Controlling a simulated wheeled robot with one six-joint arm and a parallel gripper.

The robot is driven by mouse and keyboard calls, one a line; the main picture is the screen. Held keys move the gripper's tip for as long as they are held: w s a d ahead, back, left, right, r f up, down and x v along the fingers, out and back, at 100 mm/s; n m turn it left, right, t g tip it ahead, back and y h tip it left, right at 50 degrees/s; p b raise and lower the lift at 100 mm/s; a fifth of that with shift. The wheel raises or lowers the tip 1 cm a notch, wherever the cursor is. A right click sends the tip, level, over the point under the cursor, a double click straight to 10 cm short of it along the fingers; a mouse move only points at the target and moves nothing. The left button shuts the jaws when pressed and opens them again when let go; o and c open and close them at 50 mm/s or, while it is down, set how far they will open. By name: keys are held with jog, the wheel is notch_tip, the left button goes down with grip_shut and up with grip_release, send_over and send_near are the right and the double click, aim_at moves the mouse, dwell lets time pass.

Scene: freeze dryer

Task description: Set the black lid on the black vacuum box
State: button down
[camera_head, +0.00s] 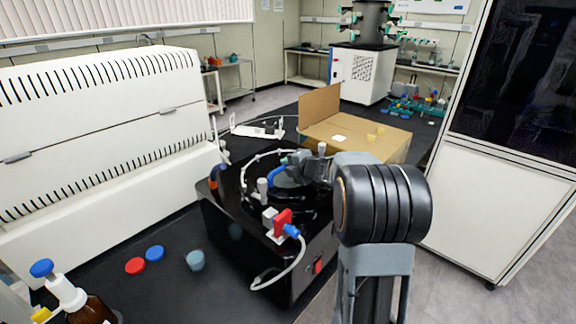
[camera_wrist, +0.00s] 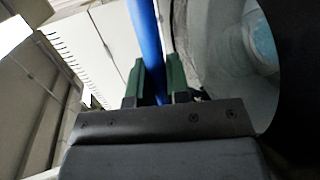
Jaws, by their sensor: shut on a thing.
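The black vacuum box (camera_head: 238,248) stands on the dark bench in the middle of the head view. A blue bar-like handle (camera_head: 277,177) shows above its top, beside my gripper (camera_head: 294,165). In the wrist view my gripper (camera_wrist: 156,88) has its green fingers shut on the blue handle (camera_wrist: 146,40). A dark round part with a grey ring, which looks like the black lid (camera_wrist: 295,85), fills the right of the wrist view. In the head view the lid blends with the black box top, and I cannot tell whether they touch.
A red-and-blue valve (camera_head: 284,222) with a pale hose sits at the box's near corner. An open cardboard box (camera_head: 350,148) stands behind. Red (camera_head: 135,266) and blue (camera_head: 155,254) caps lie left of the box. A large white machine (camera_head: 110,130) borders the left.

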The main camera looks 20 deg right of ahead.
jog(key=c, duration=1.1)
grip_release()
jog(key=shift+r, duration=0.1)
jog(key=shift+o, duration=0.4)
jog(key=shift+s, duration=0.1)
jog(key=v, duration=1.3)
jog(key=shift+s+d, duration=0.15)
jog(key=shift+s, duration=0.15)
